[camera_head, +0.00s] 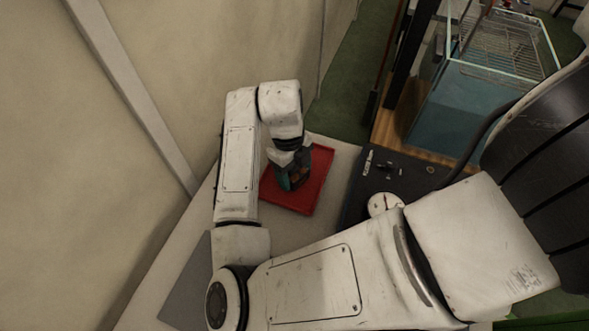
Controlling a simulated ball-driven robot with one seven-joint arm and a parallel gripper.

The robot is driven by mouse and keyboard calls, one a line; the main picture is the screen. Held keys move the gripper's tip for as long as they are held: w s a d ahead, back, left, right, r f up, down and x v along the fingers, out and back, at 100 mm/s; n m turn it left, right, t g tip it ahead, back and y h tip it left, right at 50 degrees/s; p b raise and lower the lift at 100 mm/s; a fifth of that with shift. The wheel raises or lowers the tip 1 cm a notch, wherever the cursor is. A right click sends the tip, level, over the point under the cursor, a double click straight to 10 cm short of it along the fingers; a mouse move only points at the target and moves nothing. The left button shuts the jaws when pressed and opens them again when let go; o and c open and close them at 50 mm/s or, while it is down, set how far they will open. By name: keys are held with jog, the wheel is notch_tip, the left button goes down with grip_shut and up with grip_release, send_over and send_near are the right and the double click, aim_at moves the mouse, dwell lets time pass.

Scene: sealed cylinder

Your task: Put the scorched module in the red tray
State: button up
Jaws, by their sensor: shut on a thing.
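The red tray (308,202) lies flat on a pale table in the middle of the view. My gripper (291,166) points down over the tray and is shut on a small dark and teal module (297,179) with a brownish patch. The module is within the tray's outline from this angle. I cannot tell whether it touches the tray floor. My wrist and gripper hide the tray's upper left part and most of the fingers.
A black panel (352,212) with small switches and a round white gauge (384,204) stands right of the tray. Behind it are a teal tank (452,105) and a wire rack (505,45). A beige wall (80,150) bounds the left side.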

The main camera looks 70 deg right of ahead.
jog(key=shift+f, duration=0.1)
jog(key=o, duration=1.1)
jog(key=shift+o, duration=0.2)
notch_tip(320, 180, up, 12)
jog(key=w, duration=0.1)
jog(key=shift+w+d, duration=0.3)
jog(key=shift+w, duration=0.05)
